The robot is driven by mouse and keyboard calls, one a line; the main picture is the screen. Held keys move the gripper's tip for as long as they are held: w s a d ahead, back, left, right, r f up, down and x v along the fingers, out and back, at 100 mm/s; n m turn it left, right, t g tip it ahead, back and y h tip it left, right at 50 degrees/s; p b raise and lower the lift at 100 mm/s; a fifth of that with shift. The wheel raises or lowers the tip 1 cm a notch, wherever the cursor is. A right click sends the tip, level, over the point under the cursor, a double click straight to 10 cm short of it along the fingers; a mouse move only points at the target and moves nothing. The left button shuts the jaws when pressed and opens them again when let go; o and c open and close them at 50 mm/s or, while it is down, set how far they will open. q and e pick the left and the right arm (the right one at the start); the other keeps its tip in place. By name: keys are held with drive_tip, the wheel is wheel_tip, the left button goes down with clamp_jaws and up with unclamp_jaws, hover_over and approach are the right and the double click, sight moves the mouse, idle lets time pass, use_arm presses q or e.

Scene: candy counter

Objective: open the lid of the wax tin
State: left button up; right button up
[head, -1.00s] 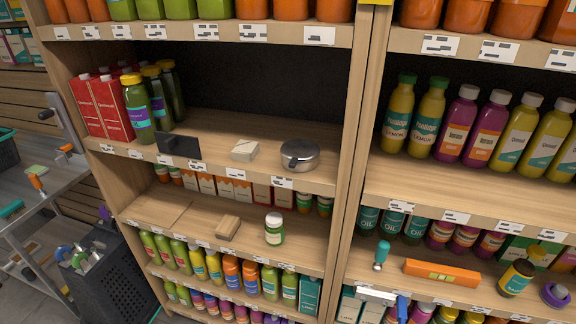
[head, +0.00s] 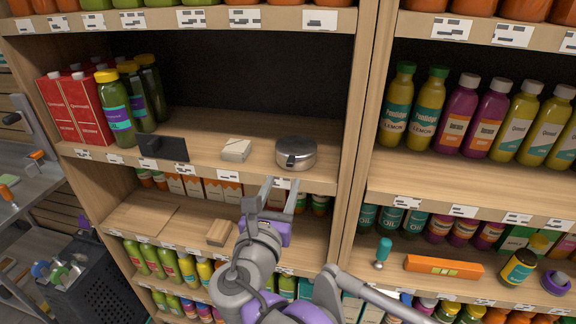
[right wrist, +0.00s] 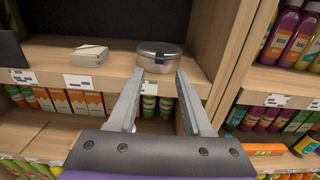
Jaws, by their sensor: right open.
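The wax tin (head: 296,153) is a round silvery tin with a dark tab on its front. It stands upright near the front edge of the upper shelf, with its lid on. It also shows in the right wrist view (right wrist: 160,57), ahead of the fingers. My right gripper (head: 280,186) is open and empty, just in front of and below the tin, apart from it. Its two fingers (right wrist: 154,92) point toward the tin in the right wrist view. My left gripper is not in view.
A pale block (head: 236,150) and a dark stand (head: 165,147) sit left of the tin on the same shelf. The shelf's front edge (head: 215,174) carries price labels. An upright divider (head: 357,150) stands to the right. The shelf around and behind the tin is clear.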

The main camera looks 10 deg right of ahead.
sight(289, 166)
drive_tip(key=x, duration=0.7)
drive_tip(key=shift+w+f, duration=0.1)
drive_tip(key=shift+w, duration=0.1)
clamp_jaws()
idle(1.1)
